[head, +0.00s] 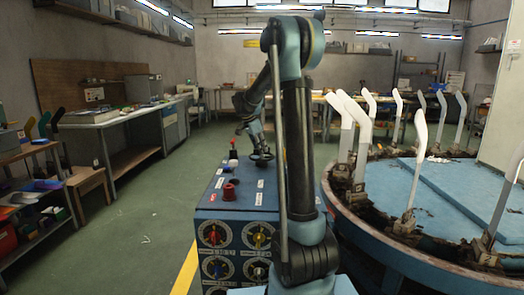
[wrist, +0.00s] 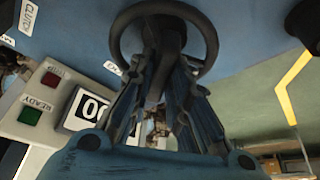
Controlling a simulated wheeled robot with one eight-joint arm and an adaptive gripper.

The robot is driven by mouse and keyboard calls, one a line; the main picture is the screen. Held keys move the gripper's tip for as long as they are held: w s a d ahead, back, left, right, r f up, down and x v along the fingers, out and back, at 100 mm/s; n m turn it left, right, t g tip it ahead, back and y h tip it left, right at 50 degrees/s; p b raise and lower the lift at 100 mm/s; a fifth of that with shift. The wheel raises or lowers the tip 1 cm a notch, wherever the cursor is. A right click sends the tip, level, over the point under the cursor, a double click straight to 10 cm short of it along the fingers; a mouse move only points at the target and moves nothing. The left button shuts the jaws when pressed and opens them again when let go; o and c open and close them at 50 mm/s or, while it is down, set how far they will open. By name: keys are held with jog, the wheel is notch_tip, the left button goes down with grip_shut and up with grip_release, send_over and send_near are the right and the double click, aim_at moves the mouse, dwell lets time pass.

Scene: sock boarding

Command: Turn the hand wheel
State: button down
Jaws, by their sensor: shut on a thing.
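The hand wheel (wrist: 213,42) is a dark ring with a thick dark middle part, set on a blue panel. In the head view the wheel (head: 263,157) sits on the far part of the blue console top. My gripper (wrist: 168,62) reaches into the ring, with one finger on each side of the dark middle part, and is shut on it. In the head view my gripper (head: 255,146) is small and partly hidden, just above the wheel. The fingers cover the near part of the rim and the wheel's middle.
A round blue carousel (head: 385,245) with upright white sock boards stands close on the right. Green floor (head: 135,225) is free on the left. A counter display (wrist: 84,108) sits beside the wheel.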

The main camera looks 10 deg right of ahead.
jog(key=shift+m, duration=0.3)
dwell(0.4)
jog(key=c, duration=1.5)
grip_release()
jog(key=v, duration=1.2)
jog(key=shift+w, duration=0.2)
